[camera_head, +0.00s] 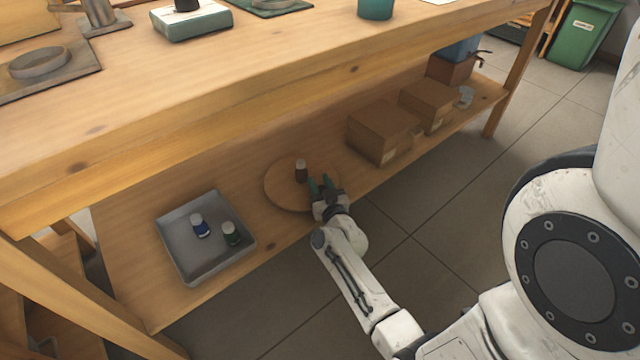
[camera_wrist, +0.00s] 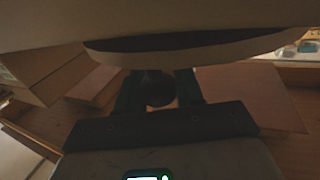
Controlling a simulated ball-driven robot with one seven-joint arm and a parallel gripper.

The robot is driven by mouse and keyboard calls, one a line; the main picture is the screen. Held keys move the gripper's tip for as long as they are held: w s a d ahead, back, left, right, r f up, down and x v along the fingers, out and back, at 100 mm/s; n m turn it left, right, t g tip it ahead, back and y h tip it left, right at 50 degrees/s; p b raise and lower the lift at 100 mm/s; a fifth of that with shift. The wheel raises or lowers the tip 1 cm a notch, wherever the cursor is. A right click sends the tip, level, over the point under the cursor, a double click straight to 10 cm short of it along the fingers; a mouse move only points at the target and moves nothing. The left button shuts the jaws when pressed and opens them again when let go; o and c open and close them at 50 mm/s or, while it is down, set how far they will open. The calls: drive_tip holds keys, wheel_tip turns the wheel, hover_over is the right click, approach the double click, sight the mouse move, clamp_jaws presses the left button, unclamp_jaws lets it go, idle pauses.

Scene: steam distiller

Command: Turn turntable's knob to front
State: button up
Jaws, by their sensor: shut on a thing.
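The turntable (camera_head: 281,192) is a round wooden disc on the lower shelf under the workbench. A small brown bottle with a pale cap (camera_head: 301,174) stands upright on it. My gripper (camera_head: 320,184) is at the turntable's front right edge. In the wrist view the disc's edge (camera_wrist: 215,53) spans the top, and my gripper (camera_wrist: 162,90) is shut on a dark round knob (camera_wrist: 158,90) between its fingers. The knob is hidden by my gripper in the head view.
The bench top (camera_head: 270,60) overhangs the shelf. The floor (camera_head: 420,215) in front is clear.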

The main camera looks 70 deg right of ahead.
drive_tip(key=shift+w+a+r+p, duration=0.1)
drive_tip(key=shift+r+p, duration=0.1)
drive_tip(key=shift+p, duration=0.95)
clamp_jaws()
drive_tip(key=shift+a+f+m+g+h+p, duration=0.1)
drive_tip(key=shift+f+m+g+h+p, duration=0.2)
drive_tip(key=shift+p, duration=0.35)
drive_tip(key=o, duration=1)
unclamp_jaws()
drive_tip(key=shift+o, duration=0.2)
drive_tip(key=p+v, duration=0.3)
drive_tip(key=v, duration=0.7)
drive_tip(key=shift+a, duration=0.4)
drive_tip(key=shift+r, duration=0.1)
